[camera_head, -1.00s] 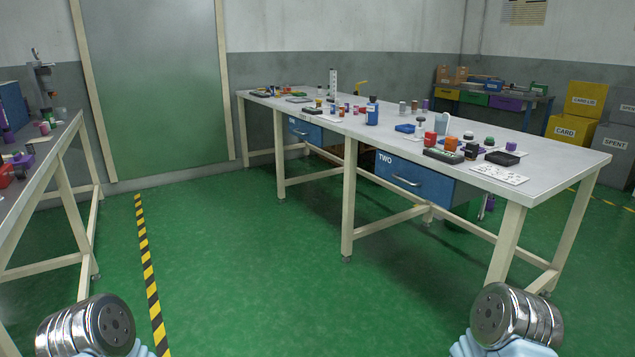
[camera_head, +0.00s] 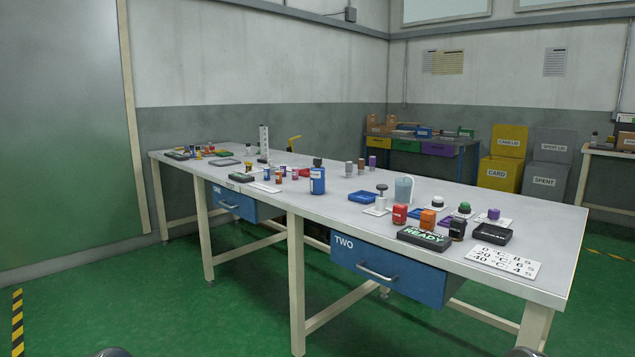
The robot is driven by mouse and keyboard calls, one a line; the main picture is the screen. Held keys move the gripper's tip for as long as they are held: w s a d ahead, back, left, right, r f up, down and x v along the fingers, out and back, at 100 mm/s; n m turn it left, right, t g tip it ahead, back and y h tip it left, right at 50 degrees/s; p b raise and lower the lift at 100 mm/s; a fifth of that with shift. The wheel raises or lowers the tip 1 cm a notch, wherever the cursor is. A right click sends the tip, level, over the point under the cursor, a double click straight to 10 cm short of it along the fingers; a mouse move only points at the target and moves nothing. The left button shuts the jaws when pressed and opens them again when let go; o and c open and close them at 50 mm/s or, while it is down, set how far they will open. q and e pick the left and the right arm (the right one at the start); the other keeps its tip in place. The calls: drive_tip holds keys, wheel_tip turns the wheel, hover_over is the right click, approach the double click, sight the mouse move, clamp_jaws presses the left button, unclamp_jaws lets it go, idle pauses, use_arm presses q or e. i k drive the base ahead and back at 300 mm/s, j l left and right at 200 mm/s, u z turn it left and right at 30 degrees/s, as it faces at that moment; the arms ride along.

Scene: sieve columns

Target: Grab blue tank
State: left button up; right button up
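A blue tank (camera_head: 317,180), a small upright bottle-like container with a dark cap and a pale label, stands near the front edge of the long workbench (camera_head: 340,205), about mid-length. Nothing covers it. My two arms show only as small dark rounded tips at the bottom edge, left and right of centre. Neither gripper's fingers are in view, and both arms are well apart from the tank.
Blue drawers hang under the bench; the near one (camera_head: 388,270) is marked TWO. Red (camera_head: 400,214) and orange (camera_head: 427,219) containers, a READY box (camera_head: 425,238) and a number card (camera_head: 503,262) crowd the near end. Green floor (camera_head: 130,300) is clear in front.

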sight(316, 173)
drive_tip(key=z, duration=0.65)
drive_tip(key=i+j+z, duration=0.15)
drive_tip(key=j+z, duration=0.2)
drive_tip(key=i+j+z, duration=0.1)
drive_tip(key=j+z, duration=0.55)
drive_tip(key=j, duration=0.25)
